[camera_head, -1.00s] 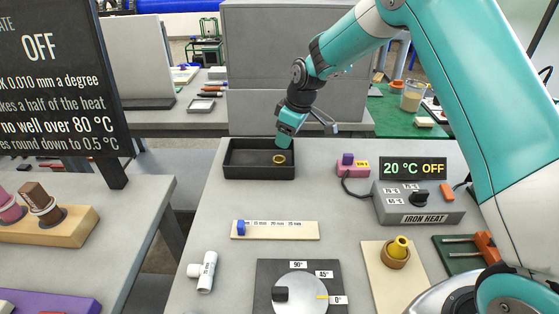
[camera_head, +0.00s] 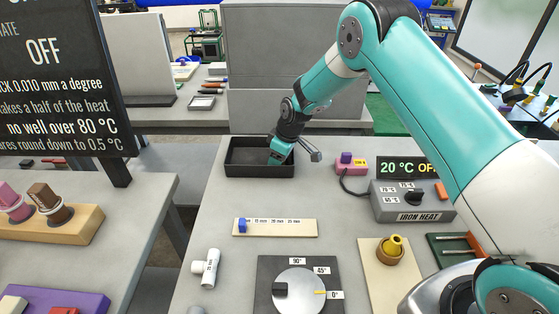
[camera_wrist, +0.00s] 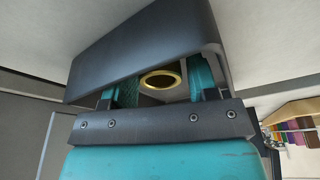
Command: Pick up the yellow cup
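A yellow-rimmed round cup (camera_wrist: 160,79) shows in the wrist view, seen from above inside the black tray (camera_head: 260,172). My gripper (camera_head: 277,158) reaches down into the right part of the tray. In the wrist view its two teal fingers (camera_wrist: 164,84) stand apart, one on each side of the cup, with a narrow gap visible on the right. I cannot tell whether the left finger touches it. In the head view the cup is hidden behind my gripper. Another yellow piece (camera_head: 393,245) sits in a brown ring on a cream board at the right.
The tray walls stand close around my gripper. To the right are a pink block (camera_head: 351,163) with a cable and the iron heat box (camera_head: 412,202). A scale strip (camera_head: 280,228), a white tube (camera_head: 210,268) and a dial plate (camera_head: 299,290) lie nearer. Table around the strip is clear.

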